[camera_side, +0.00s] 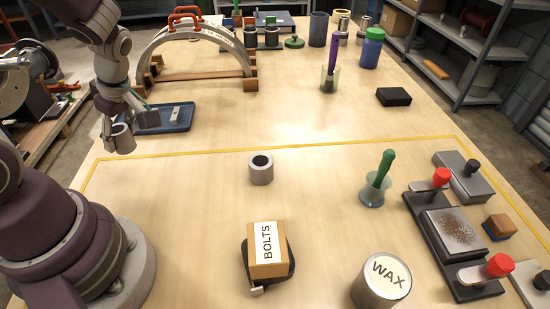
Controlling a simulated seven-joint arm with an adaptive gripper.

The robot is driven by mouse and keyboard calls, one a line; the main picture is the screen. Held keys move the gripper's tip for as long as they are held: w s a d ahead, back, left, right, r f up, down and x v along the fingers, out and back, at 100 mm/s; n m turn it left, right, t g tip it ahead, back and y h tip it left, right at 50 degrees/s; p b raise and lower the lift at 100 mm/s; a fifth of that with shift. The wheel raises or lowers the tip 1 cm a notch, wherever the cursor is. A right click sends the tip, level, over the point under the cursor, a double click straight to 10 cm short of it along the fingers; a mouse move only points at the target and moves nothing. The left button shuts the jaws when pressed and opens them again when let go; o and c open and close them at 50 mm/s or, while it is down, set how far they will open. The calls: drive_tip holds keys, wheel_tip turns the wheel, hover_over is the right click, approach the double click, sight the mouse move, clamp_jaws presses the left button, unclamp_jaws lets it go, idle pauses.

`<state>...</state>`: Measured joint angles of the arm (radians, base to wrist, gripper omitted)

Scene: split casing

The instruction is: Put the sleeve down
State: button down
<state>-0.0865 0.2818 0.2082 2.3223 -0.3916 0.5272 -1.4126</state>
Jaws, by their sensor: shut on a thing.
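My gripper (119,118) is at the left of the side view, pointing down. It is shut on a grey metal sleeve (124,140), a short hollow cylinder held just left of the blue tray. I cannot tell from this view whether the held sleeve touches the table or hangs above it. A second, similar grey sleeve (261,171) stands upright on the table inside the yellow line, with its dark bore facing up.
The blue tray (182,126) holds a grey block. A casing half (160,44) stands behind it on wooden supports. A box marked BOLTS (265,264), a WAX tin (381,288) and a green-handled brush in a cup (372,196) stand nearer. The table's middle is mostly clear.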

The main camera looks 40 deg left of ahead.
sight(127, 177)
drive_tip(key=shift+s+a+f+n+g, duration=0.2)
drive_tip(key=shift+s+a+n+g, duration=0.15)
drive_tip(key=shift+n, duration=0.2)
drive_tip(key=shift+s+a+f+n+g, duration=0.2)
drive_tip(key=shift+s+n, duration=0.2)
drive_tip(key=shift+n, duration=0.15)
wheel_tip(127, 177, down, 7)
drive_tip(key=shift+r, duration=0.1)
drive_tip(key=c, duration=0.6)
unclamp_jaws()
